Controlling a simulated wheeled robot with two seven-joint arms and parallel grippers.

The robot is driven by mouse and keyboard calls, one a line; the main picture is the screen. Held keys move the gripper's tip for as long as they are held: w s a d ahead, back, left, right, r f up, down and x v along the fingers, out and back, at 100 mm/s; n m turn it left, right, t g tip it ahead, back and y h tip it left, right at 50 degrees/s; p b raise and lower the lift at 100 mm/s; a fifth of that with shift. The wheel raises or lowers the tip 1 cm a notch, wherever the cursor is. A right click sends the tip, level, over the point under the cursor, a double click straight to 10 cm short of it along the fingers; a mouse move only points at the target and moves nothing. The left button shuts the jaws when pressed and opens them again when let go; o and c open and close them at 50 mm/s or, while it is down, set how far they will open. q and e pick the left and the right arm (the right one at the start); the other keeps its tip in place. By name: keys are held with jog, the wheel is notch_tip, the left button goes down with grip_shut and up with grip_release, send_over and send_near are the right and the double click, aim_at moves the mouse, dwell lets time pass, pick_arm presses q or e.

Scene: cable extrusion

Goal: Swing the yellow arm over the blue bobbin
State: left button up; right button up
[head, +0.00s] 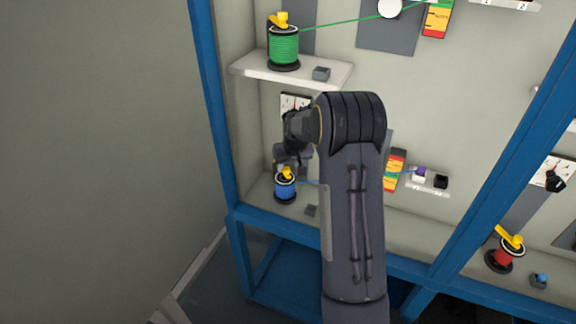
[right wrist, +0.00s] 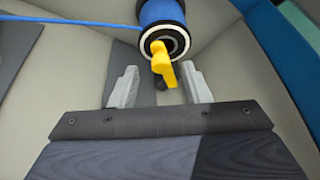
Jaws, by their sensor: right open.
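The blue bobbin (head: 285,189) stands on the lower left shelf of the blue-framed cabinet. It also shows at the top of the right wrist view (right wrist: 162,14). The yellow arm (head: 287,173) sits on top of the bobbin; in the right wrist view the yellow arm (right wrist: 162,63) points between my fingers. My right gripper (right wrist: 157,88) is open, with one grey finger on each side of the yellow arm and no clear contact. In the head view my right gripper (head: 287,160) is just above the bobbin, partly hidden by my own wrist. My left gripper is not in view.
A green bobbin (head: 284,48) with a yellow arm stands on the shelf above. A red bobbin (head: 500,256) stands at the lower right. A blue cable (right wrist: 60,20) runs from the blue bobbin. A blue post (head: 215,110) borders the left.

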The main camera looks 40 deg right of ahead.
jog(key=shift+x, duration=1.1)
jog(key=shift+c, duration=0.3)
grip_shut()
